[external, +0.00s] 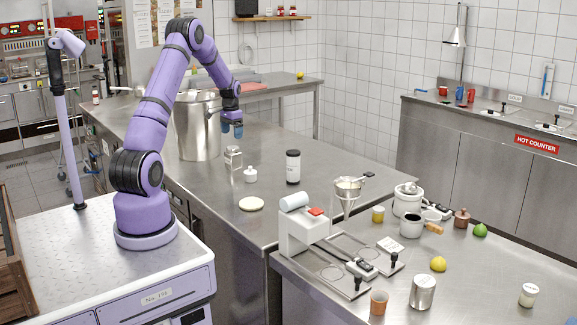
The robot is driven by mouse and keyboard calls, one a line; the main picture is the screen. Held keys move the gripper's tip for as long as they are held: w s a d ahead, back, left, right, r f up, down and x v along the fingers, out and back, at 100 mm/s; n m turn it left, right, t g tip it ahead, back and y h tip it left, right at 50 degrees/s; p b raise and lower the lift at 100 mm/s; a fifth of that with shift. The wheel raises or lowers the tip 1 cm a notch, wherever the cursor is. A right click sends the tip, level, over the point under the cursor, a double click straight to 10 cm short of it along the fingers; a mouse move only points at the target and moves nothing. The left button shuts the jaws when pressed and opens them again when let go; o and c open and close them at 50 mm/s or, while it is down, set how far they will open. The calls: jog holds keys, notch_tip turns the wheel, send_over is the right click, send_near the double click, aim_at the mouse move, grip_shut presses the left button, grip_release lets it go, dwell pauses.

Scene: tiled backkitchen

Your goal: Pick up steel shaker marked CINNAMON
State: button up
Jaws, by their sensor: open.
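No CINNAMON marking can be read in this view. A steel cylinder with a lid (422,293) stands upright on the near counter at the lower right; it may be the shaker. A smaller, boxy steel item (233,158) stands on the middle steel counter, just below my gripper in the picture; I cannot tell what it is. My gripper (232,134) hangs pointing down above that counter, beside a large steel pot. It is open, with nothing seen between its bluish fingers, and it is far from the lidded cylinder.
The large pot (197,128) stands left of my gripper. A small white lidded pot (250,174), a black-and-white jar (293,167) and a pale disc (251,204) are on the middle counter. A white appliance (300,232), lemon (438,264) and brown cup (379,302) crowd the near counter.

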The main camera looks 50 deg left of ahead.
aim_at(233, 155)
notch_tip(233, 155, down, 11)
jog(key=shift+d+r, duration=0.1)
jog(key=c, duration=1.1)
